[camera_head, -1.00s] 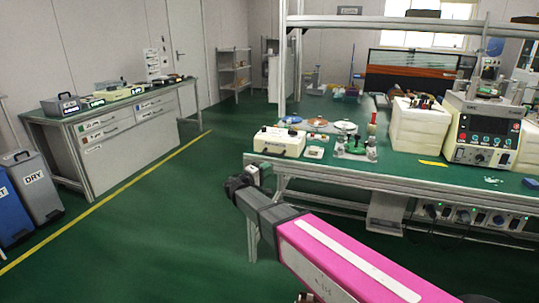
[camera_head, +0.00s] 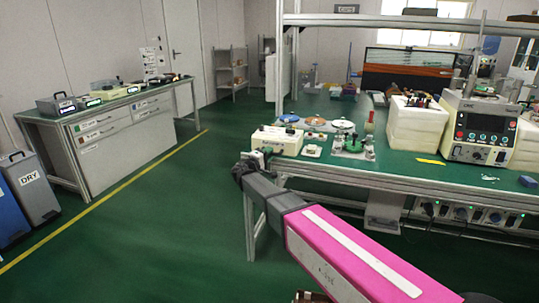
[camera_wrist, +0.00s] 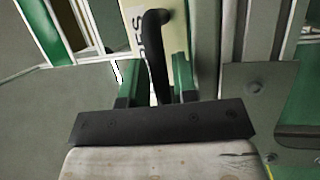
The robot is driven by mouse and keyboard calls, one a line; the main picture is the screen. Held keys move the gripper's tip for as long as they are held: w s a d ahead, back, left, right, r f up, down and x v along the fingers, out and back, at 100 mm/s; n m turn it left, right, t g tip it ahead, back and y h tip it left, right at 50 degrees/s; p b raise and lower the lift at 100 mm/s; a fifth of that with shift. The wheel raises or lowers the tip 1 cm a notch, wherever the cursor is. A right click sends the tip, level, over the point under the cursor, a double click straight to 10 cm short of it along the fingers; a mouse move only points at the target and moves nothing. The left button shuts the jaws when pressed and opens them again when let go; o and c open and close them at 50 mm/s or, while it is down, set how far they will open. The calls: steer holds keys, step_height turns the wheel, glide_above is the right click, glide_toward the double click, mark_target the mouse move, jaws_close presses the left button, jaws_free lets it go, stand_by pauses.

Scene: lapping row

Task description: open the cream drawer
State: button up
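A cream box with a drawer front (camera_head: 277,139) sits on the near left corner of the green bench. In the wrist view its cream face (camera_wrist: 178,32) carries dark lettering, partly cut off, and a black upright bar handle (camera_wrist: 156,50). My gripper (camera_head: 255,160) is at the bench's left corner, just in front of this box. In the wrist view my gripper (camera_wrist: 156,75) has its two green-sided fingers apart, one on each side of the handle's lower part. Gaps show beside the handle, so the fingers do not appear closed on it. The drawer looks shut.
The bench's metal frame (camera_wrist: 207,50) runs close to the right of my fingers in the wrist view. Small dishes and a green-topped fixture (camera_head: 351,145) stand right of the box. The aisle floor (camera_head: 170,230) on the left is clear.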

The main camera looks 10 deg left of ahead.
steer(key=shift+w+d, duration=0.15)
steer(key=shift+w, duration=0.1)
jaws_close()
steer(key=s, duration=1)
steer(key=shift+s+a, duration=0.3)
steer(key=shift+a, duration=0.1)
jaws_free()
steer(key=v, duration=1)
steer(key=shift+s+a, duration=0.3)
